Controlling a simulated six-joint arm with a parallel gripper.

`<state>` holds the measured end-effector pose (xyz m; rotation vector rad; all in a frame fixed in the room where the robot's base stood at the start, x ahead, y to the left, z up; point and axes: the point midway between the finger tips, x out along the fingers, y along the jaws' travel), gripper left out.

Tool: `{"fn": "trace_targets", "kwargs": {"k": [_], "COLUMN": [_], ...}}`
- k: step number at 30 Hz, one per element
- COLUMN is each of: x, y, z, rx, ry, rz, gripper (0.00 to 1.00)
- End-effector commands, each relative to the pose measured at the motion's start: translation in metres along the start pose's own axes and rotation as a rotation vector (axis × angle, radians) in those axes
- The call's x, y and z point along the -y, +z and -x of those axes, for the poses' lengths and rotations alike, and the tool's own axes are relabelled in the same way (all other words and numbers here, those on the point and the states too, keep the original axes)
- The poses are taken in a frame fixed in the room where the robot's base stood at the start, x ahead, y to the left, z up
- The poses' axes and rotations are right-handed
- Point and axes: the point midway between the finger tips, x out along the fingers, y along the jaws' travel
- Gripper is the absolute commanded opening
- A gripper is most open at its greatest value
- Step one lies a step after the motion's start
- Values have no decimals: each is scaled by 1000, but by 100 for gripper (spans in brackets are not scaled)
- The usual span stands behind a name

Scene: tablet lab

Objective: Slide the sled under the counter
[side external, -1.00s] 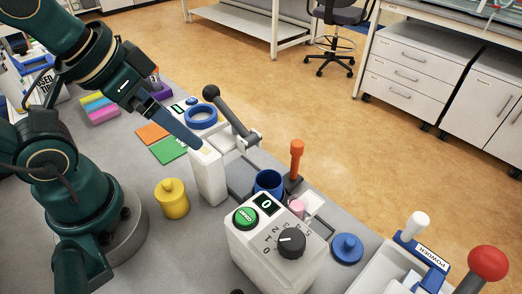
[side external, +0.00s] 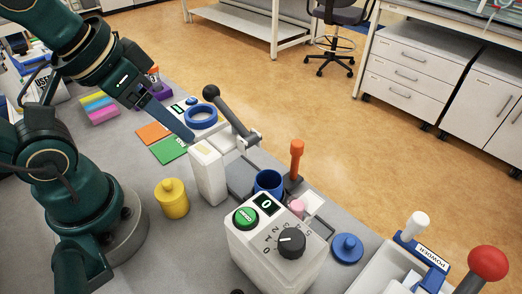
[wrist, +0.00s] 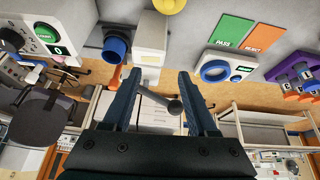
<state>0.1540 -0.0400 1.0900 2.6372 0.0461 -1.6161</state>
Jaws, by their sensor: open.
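The counter (side external: 280,258) is a white box with a green button, a display reading 0 and a dark knob; it also shows in the wrist view (wrist: 62,30). Behind it, a blue cup (side external: 268,183) and an upright orange handle (side external: 296,160) stand at a grey track (side external: 241,178); these look like parts of the sled, whose base is mostly hidden. In the wrist view the cup (wrist: 114,48) and handle (wrist: 116,76) are left of my fingers. My gripper (side external: 189,136) is open and empty, above and behind the white press column (side external: 209,175), apart from the handle.
A grey lever with a ball end (side external: 228,110) rises beside the column. A yellow weight (side external: 172,198) stands near my base. A blue lid (side external: 347,247) lies right of the counter. A blue ring (side external: 201,116) sits on a white scale behind the column.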

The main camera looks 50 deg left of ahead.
Motion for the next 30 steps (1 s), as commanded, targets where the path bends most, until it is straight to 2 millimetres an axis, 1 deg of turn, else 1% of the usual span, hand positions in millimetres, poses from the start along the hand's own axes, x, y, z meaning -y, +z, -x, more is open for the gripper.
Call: {"fn": "trace_targets", "kwargs": {"k": [1, 5, 6, 10, 14, 17, 22, 26, 30], "x": [-1, -5, -8, -18, -31, -42, -65, -83, -100], "y": [-9, -36, -46, -77, -104, -122, -144, -151, -150], "z": [8, 24, 28, 34, 30, 20, -6, -34, -64], "rx": [-16, 8, 23, 82, 145, 194, 278, 342, 397], "ry": [1, 7, 9, 13, 12, 7, -8, -24, -38], "rz": [25, 95, 114, 164, 196, 213, 223, 211, 181], "gripper": [59, 59, 59, 59, 59, 59, 59, 59, 59]}}
